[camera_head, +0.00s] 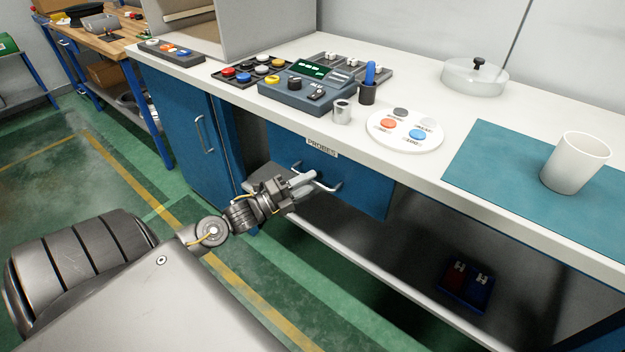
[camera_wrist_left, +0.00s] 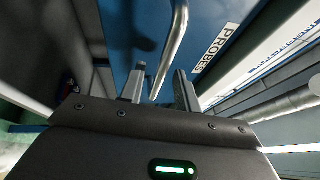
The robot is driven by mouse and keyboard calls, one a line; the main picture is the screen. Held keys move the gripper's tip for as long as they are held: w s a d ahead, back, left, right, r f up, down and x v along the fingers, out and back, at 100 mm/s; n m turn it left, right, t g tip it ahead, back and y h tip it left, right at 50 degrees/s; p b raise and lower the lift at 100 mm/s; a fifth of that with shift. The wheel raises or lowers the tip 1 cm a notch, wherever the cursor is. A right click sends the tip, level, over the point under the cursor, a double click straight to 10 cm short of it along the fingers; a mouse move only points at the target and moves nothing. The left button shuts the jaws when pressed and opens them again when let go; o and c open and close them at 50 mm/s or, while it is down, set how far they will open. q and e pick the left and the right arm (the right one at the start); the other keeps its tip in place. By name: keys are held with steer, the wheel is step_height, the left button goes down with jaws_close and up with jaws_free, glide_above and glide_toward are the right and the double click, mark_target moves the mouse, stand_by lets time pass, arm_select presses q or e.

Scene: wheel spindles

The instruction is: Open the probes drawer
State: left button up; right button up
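In the left wrist view the handle (camera_wrist_left: 175,45) runs down between the two fingers of my left gripper (camera_wrist_left: 160,88), which stand apart with gaps beside the bar. The label also shows there (camera_wrist_left: 216,47). My right gripper is not in view.
A blue cabinet door (camera_head: 190,135) is left of the drawer. A dark open shelf with a red and blue bin (camera_head: 467,285) is below. On the counter stand a control box (camera_head: 306,90), a round white plate (camera_head: 404,131), a metal cup (camera_head: 342,112) and a white cup (camera_head: 576,163).

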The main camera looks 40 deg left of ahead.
arm_select(q)
steer(key=shift+x, duration=0.85)
steer(key=shift+c, duration=0.2)
jaws_close()
